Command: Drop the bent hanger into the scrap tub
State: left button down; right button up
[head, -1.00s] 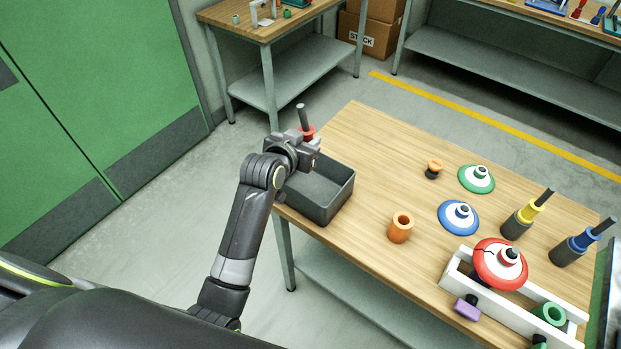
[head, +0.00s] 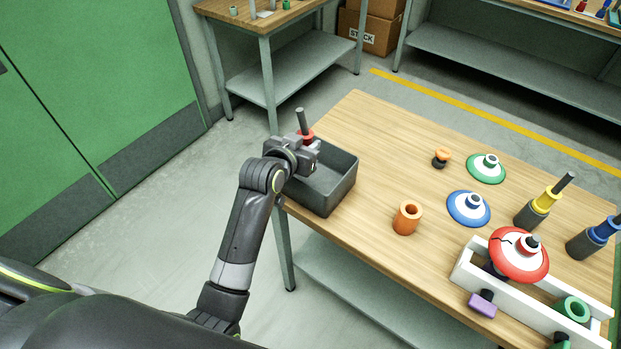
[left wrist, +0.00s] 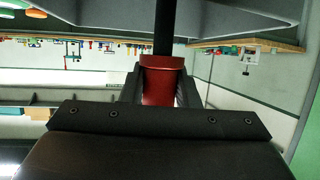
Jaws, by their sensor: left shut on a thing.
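My left gripper (head: 303,145) is shut on a dark rod with a red collar (head: 305,134), seemingly the hanger; no bend in it can be made out. The rod points up, leaning slightly. In the left wrist view the red collar (left wrist: 160,88) sits between the two fingers, with the dark rod beyond it. The dark grey scrap tub (head: 335,195) stands on the near left corner of the wooden table. My gripper is at the tub's left back side in the picture, covering part of its rim; its height above the rim is unclear. My right gripper is out of view.
A white tray (head: 530,318) holds a cracked red disc (head: 518,255). Floor left of the table is clear.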

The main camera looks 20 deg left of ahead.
pick_arm(q)
jog(key=shift+r, duration=0.1)
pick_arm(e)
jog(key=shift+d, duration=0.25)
pick_arm(q)
jog(key=c, duration=1)
grip_release()
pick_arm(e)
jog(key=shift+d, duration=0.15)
pick_arm(q)
jog(key=shift+s+a+r, duration=0.1)
jog(key=shift+s, duration=0.4)
jog(key=b+v, duration=0.1)
jog(key=v, duration=1.5)
jog(key=shift+s+r, duration=0.1)
jog(key=shift+s, duration=0.15)
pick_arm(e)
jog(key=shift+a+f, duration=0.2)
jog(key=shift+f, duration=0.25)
